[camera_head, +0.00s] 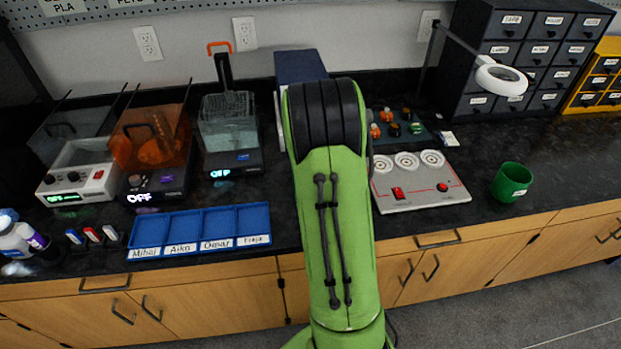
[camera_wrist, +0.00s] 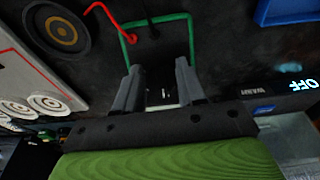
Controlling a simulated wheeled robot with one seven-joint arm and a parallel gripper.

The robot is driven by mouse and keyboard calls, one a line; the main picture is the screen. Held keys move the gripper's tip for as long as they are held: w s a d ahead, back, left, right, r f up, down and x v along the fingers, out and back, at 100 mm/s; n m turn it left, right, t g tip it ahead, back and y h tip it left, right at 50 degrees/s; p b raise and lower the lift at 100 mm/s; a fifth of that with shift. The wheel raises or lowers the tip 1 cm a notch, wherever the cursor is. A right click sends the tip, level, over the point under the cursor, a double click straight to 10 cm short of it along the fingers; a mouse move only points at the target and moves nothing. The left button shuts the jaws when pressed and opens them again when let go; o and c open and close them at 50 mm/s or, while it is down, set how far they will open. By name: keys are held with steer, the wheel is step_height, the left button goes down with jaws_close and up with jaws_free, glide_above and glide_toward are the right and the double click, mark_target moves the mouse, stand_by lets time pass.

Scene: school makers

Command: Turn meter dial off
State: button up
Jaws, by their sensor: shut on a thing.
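In the wrist view my gripper (camera_wrist: 157,78) points down at the black worktop, its two grey fingers a little apart. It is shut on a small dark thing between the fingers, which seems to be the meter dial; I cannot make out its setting. A little white shows at the finger bases. In the head view my green arm hides my gripper and the meter.
A white panel with three round plates (camera_head: 420,195) is right of my arm; a green mug (camera_head: 511,182) stands beyond it. A blue labelled tray (camera_head: 200,228) is to the left. A round ringed thing (camera_wrist: 57,28) is near the leads.

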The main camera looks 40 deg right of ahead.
steer(key=o, duration=1)
steer(key=shift+o, duration=0.2)
step_height(320, 180, up, 16)
steer(key=s+a+p, duration=0.1)
steer(key=s+p, duration=0.1)
steer(key=p, duration=0.2)
steer(key=shift+s+a+f+p, duration=0.25)
steer(key=shift+s+a+p, duration=0.05)
steer(key=shift+a+p, duration=0.1)
steer(key=s+a+r+n+t+p, duration=0.1)
steer(key=s+a+r+n+p, duration=0.1)
steer(key=a+r, duration=0.6)
steer(key=s+a+r+n+t+p, duration=0.1)
steer(key=s+a+n+p, duration=0.1)
steer(key=s+a, duration=0.5)
steer(key=s+a+r+n+t+y+p, duration=0.1)
steer(key=s+a+r+n, duration=0.1)
steer(key=s+a, duration=0.6)
steer(key=shift+a+r+n+t+p, duration=0.15)
steer(key=shift+a+n+t+p, duration=0.25)
steer(key=shift+a, duration=0.25)
